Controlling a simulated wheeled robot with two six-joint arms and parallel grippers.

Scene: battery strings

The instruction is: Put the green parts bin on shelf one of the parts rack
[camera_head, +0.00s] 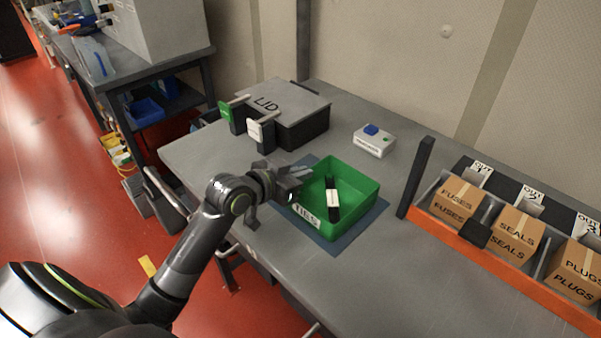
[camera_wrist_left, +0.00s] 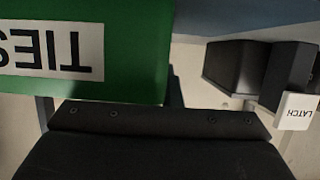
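The green parts bin (camera_head: 352,180), labelled TIES, sits upright on a blue mat (camera_head: 334,246) on the grey bench. A dark item with a white label (camera_head: 333,197) lies in it. My left gripper (camera_head: 280,188) is at the bin's left side, near its rim and label; contact is unclear. It looks open, with nothing visibly clamped. In the left wrist view, the bin's labelled wall (camera_wrist_left: 135,45) fills the upper left, beyond my dark gripper body. My right gripper is out of view. I cannot identify a parts rack with numbered shelves.
A dark box with a grey lid (camera_head: 290,98) and a LATCH tag (camera_wrist_left: 295,108) stands behind my gripper. A white button box (camera_head: 374,141) stands behind the bin. An orange-fronted holder (camera_head: 500,268) with cartons and a dark post (camera_head: 415,178) are right. The front bench is clear.

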